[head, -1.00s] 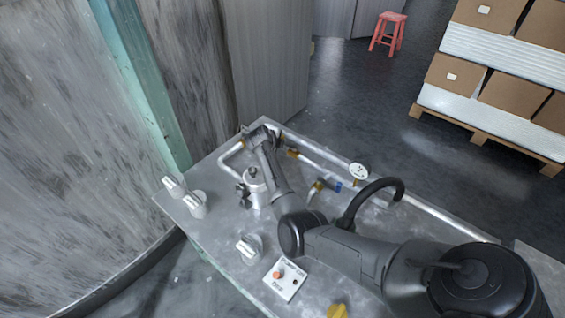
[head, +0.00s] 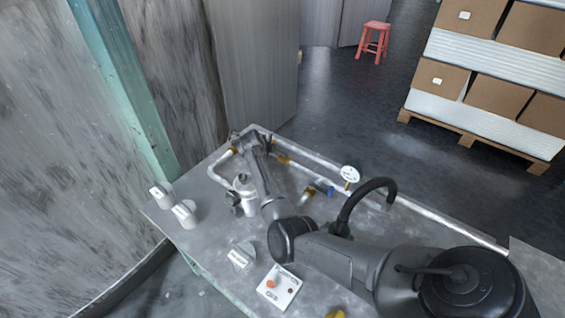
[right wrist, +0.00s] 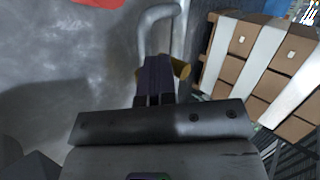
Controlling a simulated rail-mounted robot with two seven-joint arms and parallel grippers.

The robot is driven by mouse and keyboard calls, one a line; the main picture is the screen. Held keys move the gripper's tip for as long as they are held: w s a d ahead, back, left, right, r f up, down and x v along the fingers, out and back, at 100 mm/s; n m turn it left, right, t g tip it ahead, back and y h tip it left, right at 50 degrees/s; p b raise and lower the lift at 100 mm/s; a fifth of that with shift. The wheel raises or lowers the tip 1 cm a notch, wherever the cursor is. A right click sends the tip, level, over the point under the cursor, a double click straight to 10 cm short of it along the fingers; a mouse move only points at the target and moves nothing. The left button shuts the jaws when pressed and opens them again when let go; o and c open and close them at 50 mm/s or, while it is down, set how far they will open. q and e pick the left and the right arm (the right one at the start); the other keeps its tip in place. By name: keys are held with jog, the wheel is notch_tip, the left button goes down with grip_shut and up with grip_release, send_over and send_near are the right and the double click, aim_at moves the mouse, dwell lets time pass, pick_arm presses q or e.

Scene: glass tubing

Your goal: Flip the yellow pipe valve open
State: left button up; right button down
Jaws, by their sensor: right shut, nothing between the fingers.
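Yellow fittings sit on the silver pipe at the table's far corner, one on the left (head: 231,152) and one on the right (head: 284,160). My right gripper (head: 250,140) is over the pipe between them and hides that stretch, so the valve handle's position cannot be told. In the right wrist view, the shut, empty fingers (right wrist: 155,64) overlap the pipe (right wrist: 160,15). A yellow part (right wrist: 181,68) shows just right of the fingers; whether they touch it cannot be told. My left gripper is out of view.
A round gauge (head: 350,174) and a yellow-and-blue fitting (head: 309,194) stand right of my arm. A white valve body (head: 243,190), white knobs (head: 184,212) and a button box (head: 279,287) are on the metal table. A pallet of boxes (head: 468,140) stands beyond the table.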

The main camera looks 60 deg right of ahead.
jog(key=shift+f, duration=0.1)
jog(key=p+v, duration=0.5)
jog(key=v, duration=0.9)
dwell(0.3)
